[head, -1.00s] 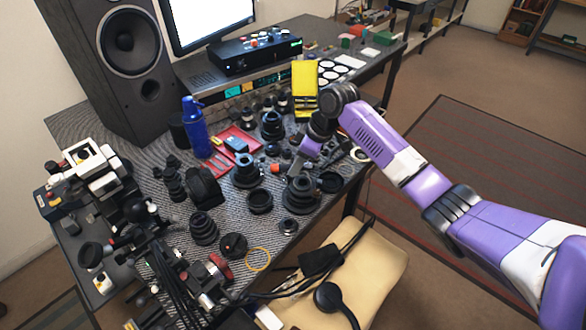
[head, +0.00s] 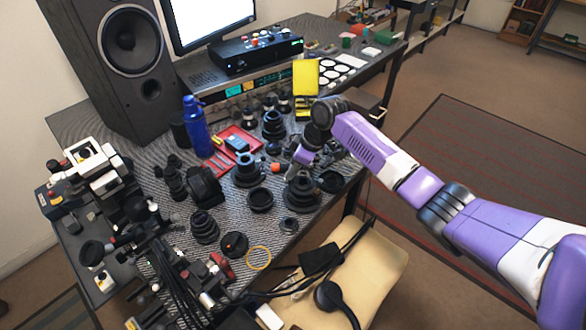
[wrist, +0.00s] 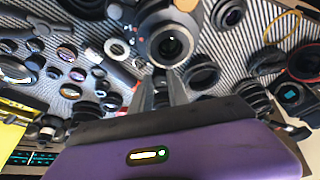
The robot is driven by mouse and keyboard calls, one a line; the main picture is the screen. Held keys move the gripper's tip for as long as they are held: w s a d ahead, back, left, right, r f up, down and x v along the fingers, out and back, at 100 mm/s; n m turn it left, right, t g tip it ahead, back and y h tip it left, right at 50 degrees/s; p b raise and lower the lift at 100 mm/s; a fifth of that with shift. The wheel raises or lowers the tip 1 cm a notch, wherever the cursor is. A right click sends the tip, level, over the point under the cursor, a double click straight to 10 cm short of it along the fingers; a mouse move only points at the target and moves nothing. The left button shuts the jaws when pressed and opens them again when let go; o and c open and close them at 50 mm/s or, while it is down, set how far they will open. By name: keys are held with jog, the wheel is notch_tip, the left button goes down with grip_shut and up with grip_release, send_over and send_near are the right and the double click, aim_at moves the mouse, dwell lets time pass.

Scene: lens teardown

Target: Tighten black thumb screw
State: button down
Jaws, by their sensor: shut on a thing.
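My gripper (head: 296,164) is low over the crowded workbench in the head view, among black lens parts. In the wrist view, its two grey fingers (wrist: 162,84) are closed about a small dark piece (wrist: 161,92), seemingly the black thumb screw. The piece is small and partly covered by the fingers, so its shape and seating are unclear. A dark, round lens unit (wrist: 170,46) with an orange part lies just beyond the fingertips. I cannot tell whether the fingers touch it.
Black lens barrels and rings crowd the bench, including a stepped lens (head: 302,194) close to my gripper. A red tray (head: 224,158) and blue bottle (head: 196,128) stand left. A yellow panel (head: 305,76) stands behind. A chair (head: 372,262) is in front.

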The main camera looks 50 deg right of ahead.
jog(key=shift+a+r+p, duration=0.1)
jog(key=shift+p, duration=0.25)
jog(key=shift+a+r+m+h+p, duration=0.15)
jog(key=shift+m+h+p, duration=0.15)
jog(key=shift+m+p, duration=0.75)
jog(key=m+h+p, duration=0.1)
jog(key=m+p, duration=0.2)
jog(key=shift+a+p, duration=0.15)
jog(key=shift+p, duration=0.15)
jog(key=m+h+p, duration=0.1)
jog(key=m+p, duration=0.1)
jog(key=m, duration=0.1)
jog(key=shift+a+m+h, duration=0.1)
jog(key=shift+m+h, duration=0.2)
jog(key=shift+m, duration=0.05)
jog(key=shift+f+m+h+p, duration=0.2)
jog(key=shift+m+h+p, duration=0.45)
jog(key=shift+m, duration=0.95)
jog(key=shift+w, duration=0.1)
jog(key=c, duration=1.3)
grip_release()
jog(key=shift+o, duration=0.2)
